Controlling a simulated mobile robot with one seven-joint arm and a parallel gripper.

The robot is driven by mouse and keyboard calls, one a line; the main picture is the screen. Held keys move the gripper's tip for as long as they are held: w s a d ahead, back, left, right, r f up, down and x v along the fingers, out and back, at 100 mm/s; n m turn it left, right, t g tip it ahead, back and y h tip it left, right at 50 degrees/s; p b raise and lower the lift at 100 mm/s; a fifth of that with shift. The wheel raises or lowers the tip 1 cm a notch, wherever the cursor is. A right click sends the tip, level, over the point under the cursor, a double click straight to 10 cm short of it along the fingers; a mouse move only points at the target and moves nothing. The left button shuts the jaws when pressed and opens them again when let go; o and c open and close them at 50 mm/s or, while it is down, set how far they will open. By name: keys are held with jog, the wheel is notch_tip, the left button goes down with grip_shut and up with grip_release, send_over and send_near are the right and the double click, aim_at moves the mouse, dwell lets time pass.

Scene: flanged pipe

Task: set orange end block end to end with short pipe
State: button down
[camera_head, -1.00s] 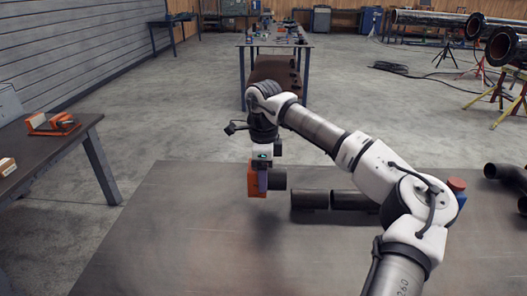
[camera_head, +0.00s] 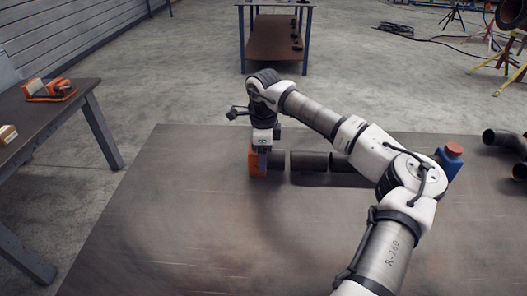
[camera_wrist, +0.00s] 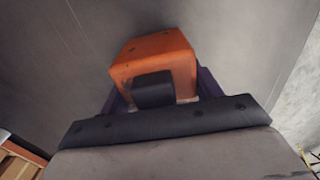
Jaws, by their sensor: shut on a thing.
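The orange end block (camera_head: 256,164) is held in my gripper (camera_head: 263,150), low over the dark table. Its dark round stub (camera_head: 276,161) points right. The short pipe (camera_head: 310,161), a dark cylinder, lies on the table to the right, roughly in line with the stub, with a small gap between them. I cannot tell whether the block touches the table. In the wrist view the orange block (camera_wrist: 165,60) sits between the purple fingers of my gripper (camera_wrist: 158,88), with a dark part in front of it.
Another dark pipe (camera_head: 342,163) lies right of the short pipe, partly hidden by my arm. A blue block with a red top (camera_head: 449,161) and dark elbow pipes (camera_head: 508,143) are at the right. A side table (camera_head: 50,115) stands left. The table (camera_head: 190,215) is clear in front.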

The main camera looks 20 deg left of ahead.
jog(key=shift+c, duration=1.6)
grip_release()
notch_tip(320, 180, up, 12)
jog(key=shift+r+b, duration=0.1)
jog(key=shift+b, duration=0.85)
